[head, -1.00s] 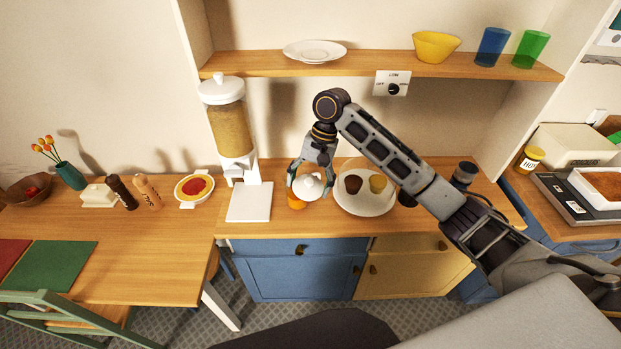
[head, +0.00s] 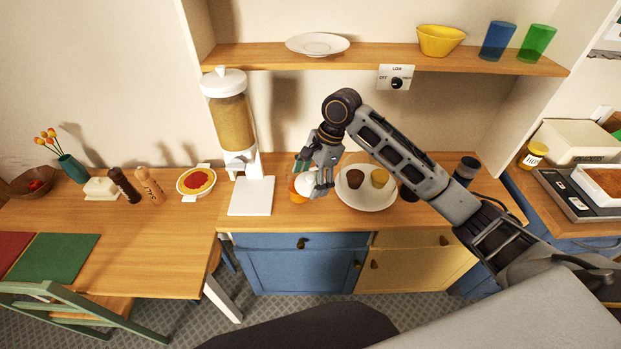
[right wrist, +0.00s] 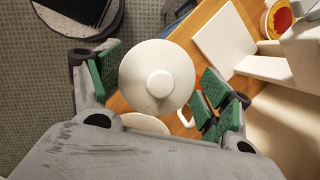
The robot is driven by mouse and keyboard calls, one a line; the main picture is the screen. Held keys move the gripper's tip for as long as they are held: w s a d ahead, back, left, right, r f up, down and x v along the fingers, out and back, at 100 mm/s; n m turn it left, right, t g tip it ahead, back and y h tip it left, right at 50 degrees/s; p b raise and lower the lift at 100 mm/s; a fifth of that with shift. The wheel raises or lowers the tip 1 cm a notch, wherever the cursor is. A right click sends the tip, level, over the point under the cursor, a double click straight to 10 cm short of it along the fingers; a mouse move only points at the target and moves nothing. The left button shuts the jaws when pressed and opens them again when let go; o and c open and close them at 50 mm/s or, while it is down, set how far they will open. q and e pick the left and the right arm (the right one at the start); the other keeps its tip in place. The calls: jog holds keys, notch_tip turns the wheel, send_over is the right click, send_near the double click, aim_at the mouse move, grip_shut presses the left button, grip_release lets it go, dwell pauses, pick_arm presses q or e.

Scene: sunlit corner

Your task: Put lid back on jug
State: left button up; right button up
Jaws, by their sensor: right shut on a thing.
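The white round lid with a knob (right wrist: 157,84) lies between the green-padded fingers of my right gripper (right wrist: 160,84) in the right wrist view. My right gripper (head: 312,179) is shut on the lid (head: 307,182) in the head view. A small white curved piece, perhaps a handle, shows beside the lid in the right wrist view. My left gripper is out of view.
A white dispenser (head: 234,130) with a flat base stands close left of the jug. A white plate (head: 364,203) with two cupcakes is close right. The shelf (head: 360,58) hangs above the counter. The counter front edge is clear.

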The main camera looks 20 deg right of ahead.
jog(key=m, duration=0.3)
jog(key=shift+t, duration=0.3)
jog(key=shift+m, duration=0.3)
jog(key=shift+m, duration=0.5)
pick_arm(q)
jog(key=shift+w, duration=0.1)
